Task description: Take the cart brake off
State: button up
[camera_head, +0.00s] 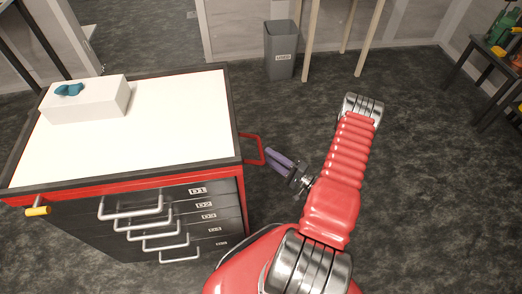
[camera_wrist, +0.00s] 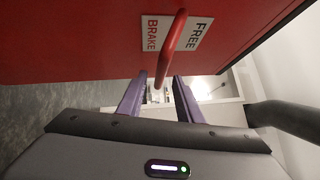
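The cart (camera_head: 125,190) stands on the left, with a white top and dark drawers. On its red side panel the wrist view shows a white label (camera_wrist: 192,36) reading BRAKE and FREE. A red bar, apparently the brake lever (camera_wrist: 171,50), crosses between the two words. My gripper (camera_wrist: 158,82) has its purple fingers apart, and the bar's near end shows between the fingertips; I cannot tell whether they touch it. In the head view my gripper (camera_head: 268,152) is at the cart's right side, close to a red handle-like bar (camera_head: 262,147).
A white box (camera_head: 88,105) with a teal object (camera_head: 69,89) on it sits on the cart top. A grey bin (camera_head: 280,52) stands behind, next to wooden legs. A dark table (camera_head: 490,65) is at far right. The floor right of my arm is clear.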

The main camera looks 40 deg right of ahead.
aim_at(260, 149)
jog(key=shift+x, duration=2.55)
grip_shut()
